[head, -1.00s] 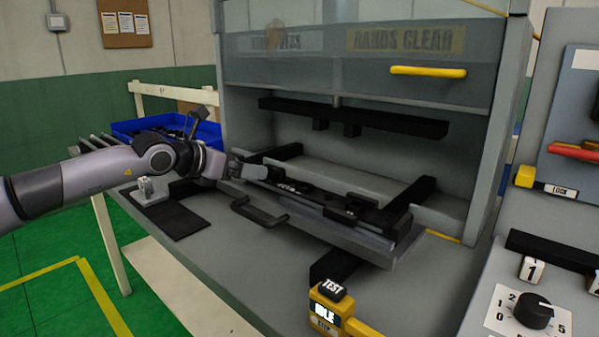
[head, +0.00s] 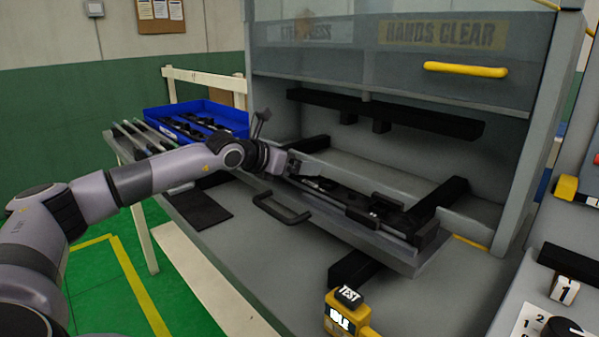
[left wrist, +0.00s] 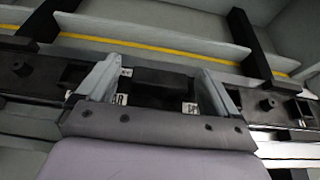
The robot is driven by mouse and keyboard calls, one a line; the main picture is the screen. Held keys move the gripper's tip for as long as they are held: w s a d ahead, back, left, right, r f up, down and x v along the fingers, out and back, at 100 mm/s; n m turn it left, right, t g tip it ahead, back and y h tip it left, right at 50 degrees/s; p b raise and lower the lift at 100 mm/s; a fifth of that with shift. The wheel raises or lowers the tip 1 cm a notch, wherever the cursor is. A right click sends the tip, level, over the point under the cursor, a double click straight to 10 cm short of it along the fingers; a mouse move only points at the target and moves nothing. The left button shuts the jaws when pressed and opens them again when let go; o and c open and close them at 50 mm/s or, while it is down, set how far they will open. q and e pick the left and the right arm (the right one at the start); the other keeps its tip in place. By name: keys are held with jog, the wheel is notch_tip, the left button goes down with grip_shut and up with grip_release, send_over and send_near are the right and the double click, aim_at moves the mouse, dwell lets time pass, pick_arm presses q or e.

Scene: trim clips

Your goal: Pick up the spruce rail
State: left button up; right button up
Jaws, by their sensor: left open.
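A long dark rail (head: 338,193) lies along the pull-out tray (head: 383,264) of the press; I cannot make out whether it is the spruce one. My left gripper (head: 291,166) is at the tray's left end, over the rail. In the left wrist view, its two grey fingers (left wrist: 155,80) are apart, with a dark section of the rail (left wrist: 262,103) between them. It is not closed on the rail. Small white labels show beside the fingers. The fingertips' depth against the rail is hard to tell. My right gripper is not in view.
The press hood with a yellow handle (head: 466,69) and a black bar (head: 385,112) hang above the tray. A blue bin (head: 172,108) with dark parts stands behind my left arm. A yellow test box (head: 345,315) stands in front. The tray has a black handle (head: 282,208).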

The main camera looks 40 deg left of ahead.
pick_arm(q)
jog(key=shift+w+f, duration=0.2)
jog(key=shift+w, duration=0.2)
jog(key=c, duration=1.3)
jog(key=shift+r, duration=0.1)
jog(key=shift+r, duration=0.1)
